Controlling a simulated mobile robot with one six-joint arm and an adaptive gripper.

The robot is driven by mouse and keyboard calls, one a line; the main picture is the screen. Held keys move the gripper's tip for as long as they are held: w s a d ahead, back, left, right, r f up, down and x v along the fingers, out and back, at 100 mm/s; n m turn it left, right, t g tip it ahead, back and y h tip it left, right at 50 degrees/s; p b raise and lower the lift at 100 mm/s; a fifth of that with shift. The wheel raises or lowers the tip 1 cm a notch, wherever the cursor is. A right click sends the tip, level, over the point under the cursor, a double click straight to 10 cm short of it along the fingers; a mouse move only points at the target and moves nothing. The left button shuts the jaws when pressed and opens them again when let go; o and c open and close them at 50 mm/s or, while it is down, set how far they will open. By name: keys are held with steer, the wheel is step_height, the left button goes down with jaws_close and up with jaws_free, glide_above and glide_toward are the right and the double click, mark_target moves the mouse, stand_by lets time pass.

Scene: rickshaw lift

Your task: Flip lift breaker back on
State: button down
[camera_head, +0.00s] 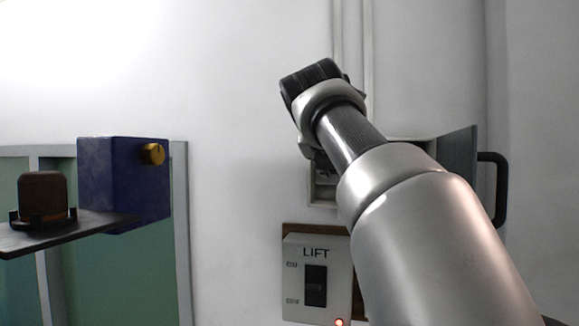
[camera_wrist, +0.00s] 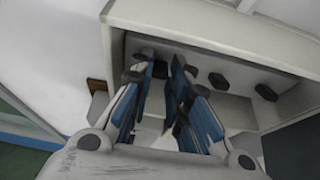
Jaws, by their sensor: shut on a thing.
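The breaker box (camera_head: 322,196) is on the white wall, mostly hidden behind my arm in the head view. In the wrist view the open box (camera_wrist: 225,40) fills the upper right, with a row of black breaker switches such as one at its right (camera_wrist: 266,92). My gripper (camera_wrist: 165,72), with blue finger pads, reaches into the left part of the row. It is shut on a breaker switch, which the fingers largely hide; its up or down position cannot be told. In the head view the fingertips are hidden behind my wrist.
The box's grey door (camera_head: 457,165) stands open at the right, near a black handle (camera_head: 494,188). Below is a LIFT panel (camera_head: 316,253) with a black switch (camera_head: 315,286) and a lit red lamp (camera_head: 339,322). A blue box (camera_head: 115,180) and a dark shelf (camera_head: 75,235) stand left.

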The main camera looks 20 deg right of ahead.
steer(key=shift+d+r+g, duration=0.1)
steer(key=shift+r+g, duration=0.2)
steer(key=shift+g, duration=0.2)
stand_by(0.6)
steer(key=c, duration=1.5)
jaws_free()
steer(key=shift+w, duration=0.1)
steer(key=v, duration=0.7)
steer(key=shift+s+r, duration=0.15)
steer(key=shift+s, duration=0.1)
steer(key=shift+s, duration=0.1)
